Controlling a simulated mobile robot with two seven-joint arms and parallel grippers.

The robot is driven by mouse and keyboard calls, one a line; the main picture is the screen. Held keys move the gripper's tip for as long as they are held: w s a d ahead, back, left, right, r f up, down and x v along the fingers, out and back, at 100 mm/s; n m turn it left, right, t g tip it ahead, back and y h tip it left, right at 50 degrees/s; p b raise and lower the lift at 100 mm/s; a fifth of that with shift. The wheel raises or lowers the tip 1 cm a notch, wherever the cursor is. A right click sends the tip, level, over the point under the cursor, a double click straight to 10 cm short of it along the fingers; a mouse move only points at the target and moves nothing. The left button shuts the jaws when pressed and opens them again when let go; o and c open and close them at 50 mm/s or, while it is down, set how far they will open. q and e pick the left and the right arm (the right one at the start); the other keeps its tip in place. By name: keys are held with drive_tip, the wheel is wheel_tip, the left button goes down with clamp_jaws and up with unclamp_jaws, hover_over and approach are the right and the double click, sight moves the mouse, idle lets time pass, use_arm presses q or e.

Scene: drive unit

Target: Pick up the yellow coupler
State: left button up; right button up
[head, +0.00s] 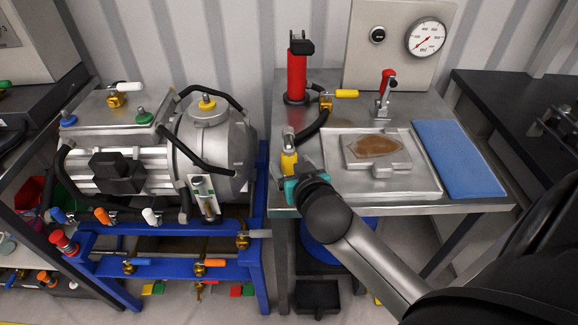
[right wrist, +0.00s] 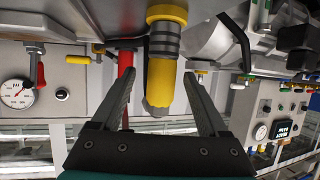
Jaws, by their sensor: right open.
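The yellow coupler (head: 289,163) is at the left front edge of the steel workbench in the head view, with a grey metal end at its top. In the right wrist view the coupler (right wrist: 164,90) shows a yellow ring, a grey ribbed section, a yellow body and a pale end. My right gripper (head: 298,174) is right at the coupler in the head view. In the right wrist view its two fingers (right wrist: 153,62) are apart, with the coupler showing in the gap between them. I cannot tell whether either finger touches it. My left gripper is not in view.
The steel workbench (head: 468,207) holds a metal tray (head: 430,178), a blue mat (head: 458,160), a red cylinder (head: 297,75) and a red-handled lever (head: 386,85). A black hose (head: 312,126) runs behind the coupler. The drive unit (head: 205,150) stands left on a blue frame (head: 262,200).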

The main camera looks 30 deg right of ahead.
drive_tip(key=shift+b+x, duration=0.45)
drive_tip(key=shift+x, duration=1.9)
drive_tip(key=shift+a, duration=0.1)
clamp_jaws()
drive_tip(key=shift+r, duration=0.15)
